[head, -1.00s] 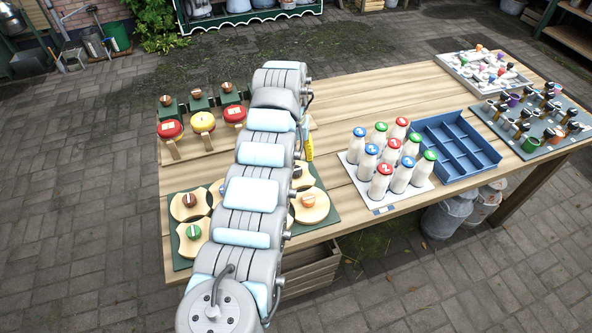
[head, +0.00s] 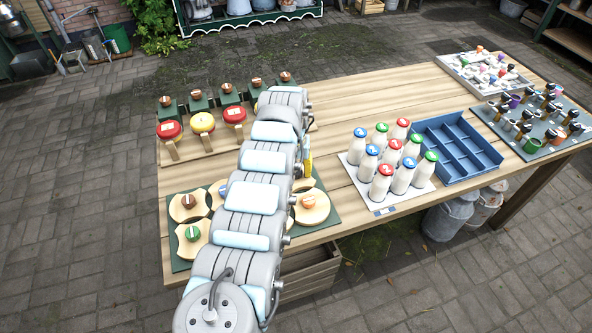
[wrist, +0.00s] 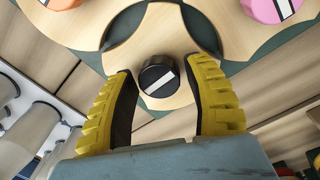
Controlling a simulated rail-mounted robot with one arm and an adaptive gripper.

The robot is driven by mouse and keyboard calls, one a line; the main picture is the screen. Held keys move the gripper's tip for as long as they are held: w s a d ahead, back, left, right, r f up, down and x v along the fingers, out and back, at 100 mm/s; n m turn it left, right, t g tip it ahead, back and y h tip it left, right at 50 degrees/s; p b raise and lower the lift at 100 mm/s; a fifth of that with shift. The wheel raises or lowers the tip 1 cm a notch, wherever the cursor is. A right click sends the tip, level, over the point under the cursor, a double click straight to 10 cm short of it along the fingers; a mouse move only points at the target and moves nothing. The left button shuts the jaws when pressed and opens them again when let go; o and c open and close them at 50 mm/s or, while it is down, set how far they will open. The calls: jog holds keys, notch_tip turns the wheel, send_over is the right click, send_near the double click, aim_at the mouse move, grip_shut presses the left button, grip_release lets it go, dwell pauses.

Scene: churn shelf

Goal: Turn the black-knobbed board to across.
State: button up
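The black knob (wrist: 159,77) has a white bar across its top, which slants from lower left to upper right in the wrist view. It sits on a light wooden board (wrist: 188,97) with curved cut-outs over a green base. My gripper (wrist: 160,68) is open, with one yellow finger on each side of the knob. I see gaps between fingers and knob, so it is not gripped. In the head view my arm hides the black knob and most of the gripper; a bit of yellow finger shows beside the arm.
Neighbouring boards carry an orange knob (head: 307,201), a brown knob (head: 188,201) and a green knob (head: 193,233). Milk bottles (head: 381,182) and a blue crate (head: 457,158) stand to the right. Behind is a rack with red and yellow round pieces (head: 203,122).

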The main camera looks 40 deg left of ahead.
grip_shut()
